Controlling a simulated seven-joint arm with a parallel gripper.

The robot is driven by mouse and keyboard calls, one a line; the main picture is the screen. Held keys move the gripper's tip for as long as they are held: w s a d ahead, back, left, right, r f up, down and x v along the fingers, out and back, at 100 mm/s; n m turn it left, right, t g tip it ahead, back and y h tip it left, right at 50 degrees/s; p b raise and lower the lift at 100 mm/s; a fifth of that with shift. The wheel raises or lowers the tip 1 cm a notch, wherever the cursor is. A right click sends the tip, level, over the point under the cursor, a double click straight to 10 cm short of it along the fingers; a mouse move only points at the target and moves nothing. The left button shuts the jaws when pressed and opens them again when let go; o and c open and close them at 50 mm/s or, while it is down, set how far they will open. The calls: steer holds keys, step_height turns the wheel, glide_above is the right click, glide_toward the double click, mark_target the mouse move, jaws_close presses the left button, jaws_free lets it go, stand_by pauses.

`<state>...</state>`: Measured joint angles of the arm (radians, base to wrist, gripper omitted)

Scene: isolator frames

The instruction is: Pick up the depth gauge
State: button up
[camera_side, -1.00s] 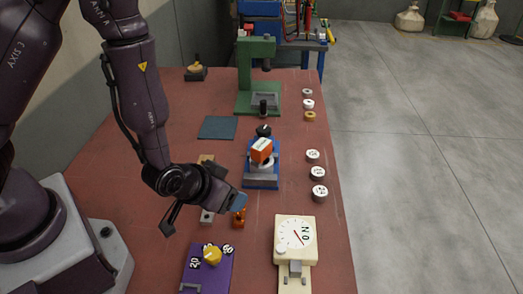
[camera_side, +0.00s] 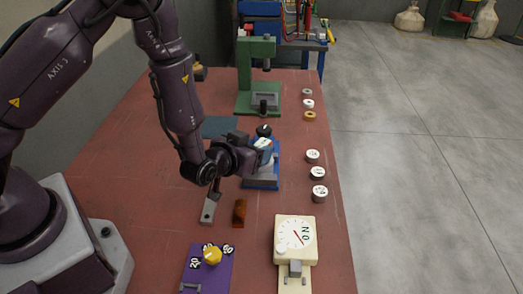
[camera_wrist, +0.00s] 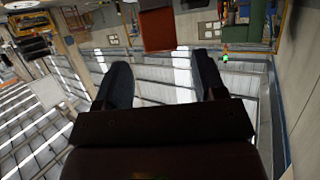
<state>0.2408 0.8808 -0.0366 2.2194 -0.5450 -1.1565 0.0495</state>
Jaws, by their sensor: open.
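I cannot tell for sure which piece is the depth gauge. A flat grey metal piece (camera_side: 208,209) lies on the red-brown bench below my wrist, partly hidden by it. A brown-orange block (camera_side: 239,213) lies just right of it. My gripper (camera_side: 254,146) is open, in front of the blue fixture (camera_side: 262,179).
A cream dial unit (camera_side: 296,240) and a purple plate with a yellow knob (camera_side: 212,255) stand at the front. Several white round pieces (camera_side: 317,173) line the right edge. A green press (camera_side: 257,80) stands behind. The left bench is clear.

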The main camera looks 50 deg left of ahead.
mark_target(261, 144)
steer(key=x, duration=0.5)
steer(key=shift+s+a+f, duration=0.15)
steer(key=c, duration=1.2)
